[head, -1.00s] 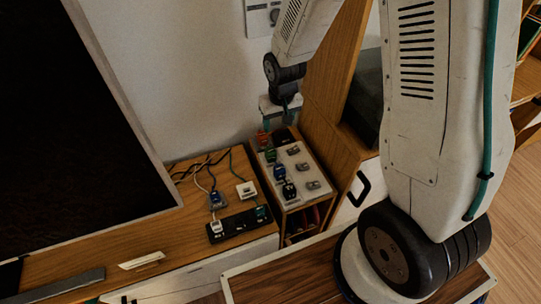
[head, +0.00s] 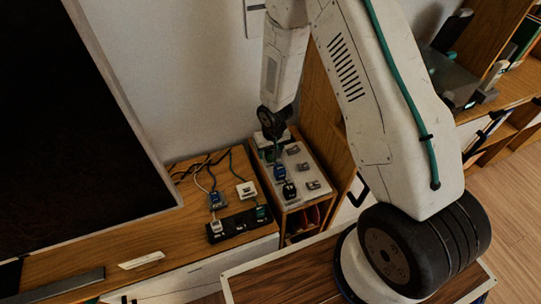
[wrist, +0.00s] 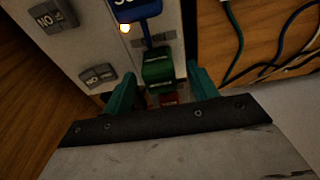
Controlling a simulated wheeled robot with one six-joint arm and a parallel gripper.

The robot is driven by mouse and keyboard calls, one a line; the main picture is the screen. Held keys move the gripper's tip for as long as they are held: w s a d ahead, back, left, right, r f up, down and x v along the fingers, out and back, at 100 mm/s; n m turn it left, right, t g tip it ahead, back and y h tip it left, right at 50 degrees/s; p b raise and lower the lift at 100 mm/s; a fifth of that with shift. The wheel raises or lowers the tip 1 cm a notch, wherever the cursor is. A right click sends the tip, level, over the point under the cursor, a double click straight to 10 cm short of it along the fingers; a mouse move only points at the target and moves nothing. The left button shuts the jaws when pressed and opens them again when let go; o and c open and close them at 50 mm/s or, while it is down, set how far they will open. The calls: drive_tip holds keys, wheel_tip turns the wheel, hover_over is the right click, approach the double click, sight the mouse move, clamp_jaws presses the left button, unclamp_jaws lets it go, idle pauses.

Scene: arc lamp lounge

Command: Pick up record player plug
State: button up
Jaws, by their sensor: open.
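A light panel (head: 301,169) on top of a wooden box carries a row of coloured plugs. A green plug (wrist: 157,68) sits between the teal fingers of my gripper (wrist: 163,88) in the wrist view, with a gap on each side. A red plug (wrist: 168,99) is partly hidden near the gripper's palm. A blue plug (wrist: 135,9) is just beyond the green one; it also shows in the head view (head: 279,172). I cannot tell which plug is the record player's. My gripper (head: 269,152) is open and low over the panel's far end in the head view.
A dark plug (head: 289,190) stands at the panel's near end. Grey switch-like blocks (wrist: 99,75) line the panel's other side. A black power strip (head: 238,224) with plugs and cables lies to the left on the wooden top. A wooden cabinet side rises close to the right.

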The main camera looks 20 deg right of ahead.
drive_tip(key=shift+w+f, duration=0.1)
drive_tip(key=shift+f, duration=0.45)
drive_tip(key=c, duration=1.1)
drive_tip(key=shift+r, duration=0.15)
